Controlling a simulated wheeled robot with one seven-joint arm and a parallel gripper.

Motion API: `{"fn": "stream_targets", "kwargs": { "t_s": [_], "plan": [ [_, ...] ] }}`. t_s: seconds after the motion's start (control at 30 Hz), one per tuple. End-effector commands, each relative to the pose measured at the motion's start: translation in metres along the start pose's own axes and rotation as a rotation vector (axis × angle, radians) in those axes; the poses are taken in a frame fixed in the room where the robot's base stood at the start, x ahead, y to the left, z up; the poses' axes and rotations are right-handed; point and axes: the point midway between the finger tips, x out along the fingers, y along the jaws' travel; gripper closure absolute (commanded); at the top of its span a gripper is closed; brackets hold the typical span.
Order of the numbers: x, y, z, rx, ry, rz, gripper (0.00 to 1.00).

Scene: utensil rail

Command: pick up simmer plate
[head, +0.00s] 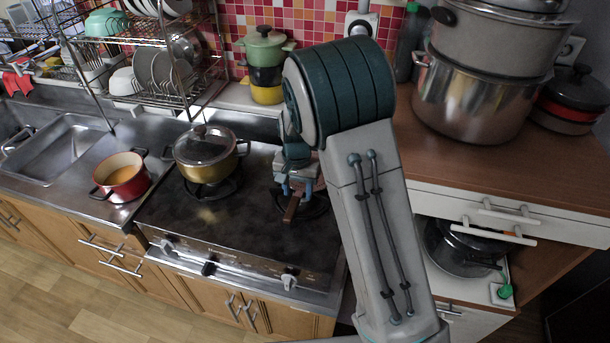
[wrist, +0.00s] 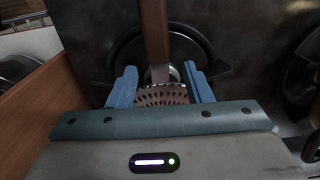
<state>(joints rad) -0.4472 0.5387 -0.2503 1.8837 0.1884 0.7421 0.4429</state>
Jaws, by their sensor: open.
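The simmer plate is a perforated metal disc with a flat brown wooden handle. In the wrist view its disc (wrist: 162,95) shows between the two blue fingers of my gripper (wrist: 162,88), and its handle points away from me. In the head view only the brown handle (head: 291,209) shows clearly, at the right burner of the stove; my arm hides most of the rest. My gripper (head: 297,186) is open and low over that burner, with the plate between its fingers. I cannot tell whether a finger touches it.
A lidded gold pot (head: 205,158) stands on the left burner. A red pot (head: 122,177) stands on the steel counter left of the stove (head: 240,235). A wooden counter (head: 430,150) with large steel pots (head: 470,100) rises at the right. A dish rack (head: 160,85) stands behind.

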Motion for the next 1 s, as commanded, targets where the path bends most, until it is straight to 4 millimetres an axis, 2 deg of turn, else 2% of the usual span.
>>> {"fn": "stream_targets", "kwargs": {
  "t_s": [0.17, 0.33, 0.7, 0.83, 1.0],
  "plan": [
    [0.0, 0.0, 0.0, 0.0, 0.0, -0.001, 0.55],
    [0.0, 0.0, 0.0, 0.0, 0.0, -0.001, 0.99],
    [-0.005, -0.001, -0.001, -0.001, 0.002, -0.003, 1.0],
    [-0.024, -0.001, -0.001, -0.001, 0.004, -0.005, 1.0],
    [-0.059, -0.001, -0.001, -0.001, 0.005, -0.005, 1.0]
  ]
}}
